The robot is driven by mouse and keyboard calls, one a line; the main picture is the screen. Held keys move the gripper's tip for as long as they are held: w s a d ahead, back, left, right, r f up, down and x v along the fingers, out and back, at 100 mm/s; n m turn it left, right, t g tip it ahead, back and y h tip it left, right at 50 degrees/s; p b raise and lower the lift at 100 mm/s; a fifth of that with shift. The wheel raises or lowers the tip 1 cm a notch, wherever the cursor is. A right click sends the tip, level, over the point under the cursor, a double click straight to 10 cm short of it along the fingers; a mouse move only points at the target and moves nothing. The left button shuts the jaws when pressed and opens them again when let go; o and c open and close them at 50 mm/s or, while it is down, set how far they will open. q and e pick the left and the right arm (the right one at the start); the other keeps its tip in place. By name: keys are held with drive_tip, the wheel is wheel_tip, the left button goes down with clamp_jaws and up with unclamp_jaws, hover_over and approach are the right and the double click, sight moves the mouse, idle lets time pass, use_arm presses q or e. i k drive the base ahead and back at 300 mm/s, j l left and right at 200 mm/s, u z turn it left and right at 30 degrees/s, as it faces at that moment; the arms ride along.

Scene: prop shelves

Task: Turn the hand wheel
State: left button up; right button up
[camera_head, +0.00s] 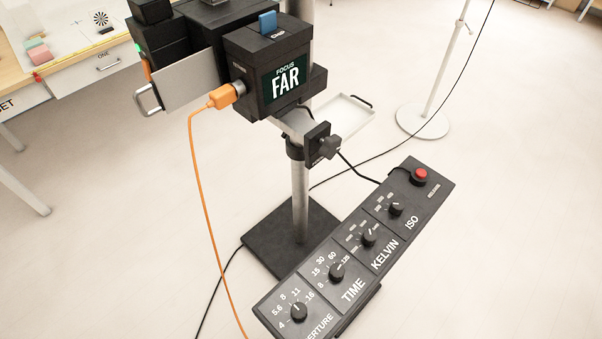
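A black lobed knob (329,147), which may be the hand wheel, sticks out from a dark clamp block on the grey metal column (300,195). No other wheel shows clearly in the head view. Above it sits a black camera-like box (250,58) with a screen reading "FOCUS FAR" and a blue tab on top. Neither of my grippers is in view, so nothing shows touching the knob.
A sloped control panel (381,260) with several dials and a red button (419,176) stands front right. An orange cable (199,180) hangs at left. A black base plate (270,240), a light stand (422,121) and a table (50,75) surround open floor.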

sight(331, 145)
drive_tip(key=k+l+u, duration=0.25)
drive_tip(key=k, duration=0.8)
drive_tip(key=j, duration=0.1)
